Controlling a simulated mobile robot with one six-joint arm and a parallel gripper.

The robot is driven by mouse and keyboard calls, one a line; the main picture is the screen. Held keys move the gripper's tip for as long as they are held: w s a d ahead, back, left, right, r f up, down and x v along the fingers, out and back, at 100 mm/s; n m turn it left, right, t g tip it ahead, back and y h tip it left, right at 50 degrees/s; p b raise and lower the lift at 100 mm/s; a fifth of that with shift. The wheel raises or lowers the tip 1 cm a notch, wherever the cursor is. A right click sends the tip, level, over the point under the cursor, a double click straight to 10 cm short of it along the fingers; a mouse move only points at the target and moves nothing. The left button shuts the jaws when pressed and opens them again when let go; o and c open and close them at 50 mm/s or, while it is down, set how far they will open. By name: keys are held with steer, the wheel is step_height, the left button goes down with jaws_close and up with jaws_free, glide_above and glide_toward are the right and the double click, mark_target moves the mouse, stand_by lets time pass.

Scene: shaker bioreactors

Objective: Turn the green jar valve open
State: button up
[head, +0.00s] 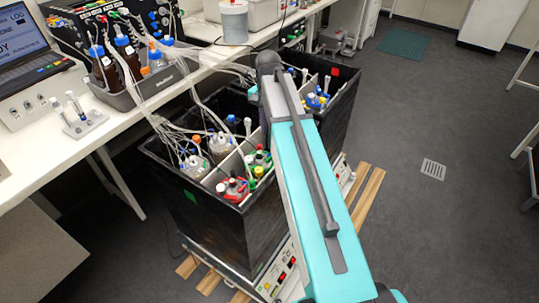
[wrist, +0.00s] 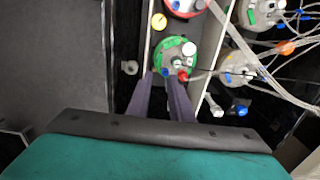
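The jar with the green ring (wrist: 176,52) is at the upper middle of the wrist view. Its lid carries a white cap, a blue fitting, a red fitting (wrist: 183,76) and small metal parts. I cannot tell which part is the valve or how it is turned. My gripper (wrist: 160,78) reaches toward the near edge of this jar. Its two purple fingers are apart, with a gap and nothing held between them. The tips lie close to the blue fitting; I cannot tell whether they touch it. In the head view my arm hides the gripper.
The jars stand in a black shaker box (head: 215,225) with pale dividers. A red-ringed jar (wrist: 185,5) and other jars with tubes (wrist: 240,68) are close by. Loose tubing runs to the bench (head: 60,150). Open floor (head: 430,110) lies to the right.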

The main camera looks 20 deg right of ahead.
mark_target(269, 158)
steer(key=shift+f+p, duration=1.05)
steer(key=shift+f, duration=5.75)
jaws_close()
steer(key=shift+d, duration=0.1)
